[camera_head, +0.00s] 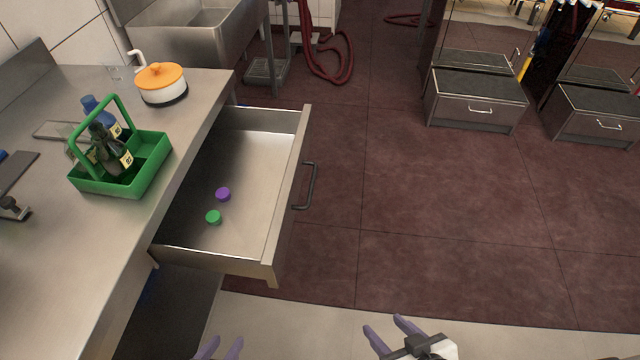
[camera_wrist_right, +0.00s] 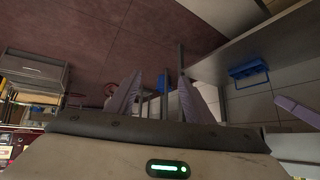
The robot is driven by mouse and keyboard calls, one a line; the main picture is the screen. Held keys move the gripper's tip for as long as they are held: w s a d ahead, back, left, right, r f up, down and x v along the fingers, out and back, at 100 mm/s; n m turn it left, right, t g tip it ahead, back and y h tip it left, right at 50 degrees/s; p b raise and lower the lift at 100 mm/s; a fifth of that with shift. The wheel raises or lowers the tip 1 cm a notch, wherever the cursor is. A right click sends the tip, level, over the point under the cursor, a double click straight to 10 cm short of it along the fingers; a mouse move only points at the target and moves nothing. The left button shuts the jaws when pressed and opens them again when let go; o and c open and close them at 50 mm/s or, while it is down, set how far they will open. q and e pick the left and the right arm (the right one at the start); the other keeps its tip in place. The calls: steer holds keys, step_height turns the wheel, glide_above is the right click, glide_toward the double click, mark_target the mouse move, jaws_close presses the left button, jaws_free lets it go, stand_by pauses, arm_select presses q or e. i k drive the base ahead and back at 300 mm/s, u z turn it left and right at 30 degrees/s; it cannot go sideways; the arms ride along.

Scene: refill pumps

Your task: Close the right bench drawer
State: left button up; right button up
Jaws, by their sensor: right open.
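The bench drawer (camera_head: 285,215) is pulled out of the steel bench, with its dark bar handle (camera_head: 308,186) on the front panel. A purple cap (camera_head: 223,194) and a green cap (camera_head: 213,217) lie inside it. My right gripper (camera_head: 384,324) is open and empty at the bottom of the head view, right of the drawer front and nearer to me, apart from the handle. Its two purple fingers also show spread in the right wrist view (camera_wrist_right: 157,90). My left gripper (camera_head: 225,343) is at the bottom edge, its fingertips apart; the rest is cut off.
On the bench top (camera_head: 75,265) stand a green carrier (camera_head: 120,185) with bottles and a white pot (camera_head: 163,95) with an orange lid. A sink (camera_head: 195,35) is behind. The dark red floor (camera_head: 430,215) right of the drawer is clear. A blue object (camera_wrist_right: 248,72) shows in the wrist view.

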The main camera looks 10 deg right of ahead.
mark_target(260, 155)
steer(key=u, duration=2)
steer(key=k, duration=0.55)
steer(key=z, duration=1.4)
steer(key=i, duration=0.5)
steer(key=u, duration=0.05)
